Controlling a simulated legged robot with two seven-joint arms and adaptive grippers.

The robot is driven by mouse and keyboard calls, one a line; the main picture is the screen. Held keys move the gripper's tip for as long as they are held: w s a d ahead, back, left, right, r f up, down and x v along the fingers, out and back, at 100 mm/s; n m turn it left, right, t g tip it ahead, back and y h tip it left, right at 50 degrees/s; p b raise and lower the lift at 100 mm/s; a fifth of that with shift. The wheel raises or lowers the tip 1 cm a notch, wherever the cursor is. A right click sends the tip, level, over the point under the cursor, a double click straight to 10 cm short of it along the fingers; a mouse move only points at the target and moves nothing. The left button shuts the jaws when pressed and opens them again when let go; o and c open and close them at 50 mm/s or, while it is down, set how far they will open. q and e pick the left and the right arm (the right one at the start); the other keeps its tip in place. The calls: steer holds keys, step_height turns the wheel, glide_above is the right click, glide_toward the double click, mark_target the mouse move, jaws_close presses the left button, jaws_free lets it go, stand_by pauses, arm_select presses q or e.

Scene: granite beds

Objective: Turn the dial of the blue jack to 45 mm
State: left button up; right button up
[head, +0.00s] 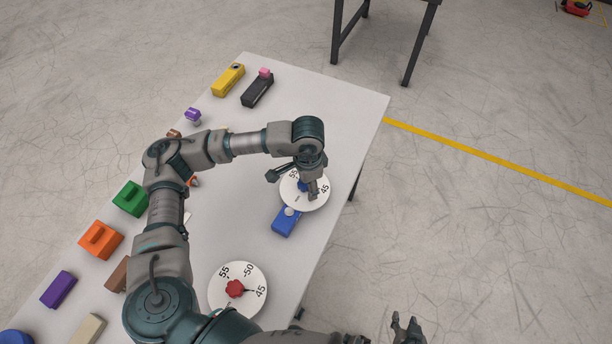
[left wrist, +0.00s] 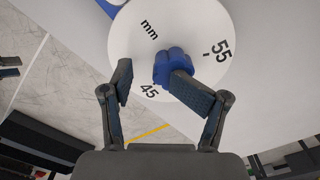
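The blue jack (head: 286,222) lies near the right edge of the table. Its white dial plate (head: 319,204) carries the marks 55 and 45; the plate also shows in the left wrist view (left wrist: 125,42), with "mm". The blue knob (left wrist: 172,62) sits at the plate's middle, mostly hidden in the head view. My left gripper (head: 311,190) is over the plate. In the left wrist view its fingers (left wrist: 155,85) are apart; the right finger overlaps the knob, the left one stands clear of it. I cannot tell the knob's setting. My right gripper (head: 406,328) is open and empty, off the table.
A second white dial (head: 222,300) with a red knob (head: 235,289) lies nearer me. Green (head: 131,198), orange (head: 101,240), yellow (head: 229,79) and black (head: 257,90) blocks line the table's left and far sides. The table (head: 335,105) is clear at its far right.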

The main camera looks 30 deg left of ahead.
arm_select(q)
steer(key=shift+r, duration=0.1)
step_height(320, 180, up, 6)
steer(key=shift+p, duration=1.1)
step_height(320, 180, up, 12)
steer(key=shift+w, duration=0.1)
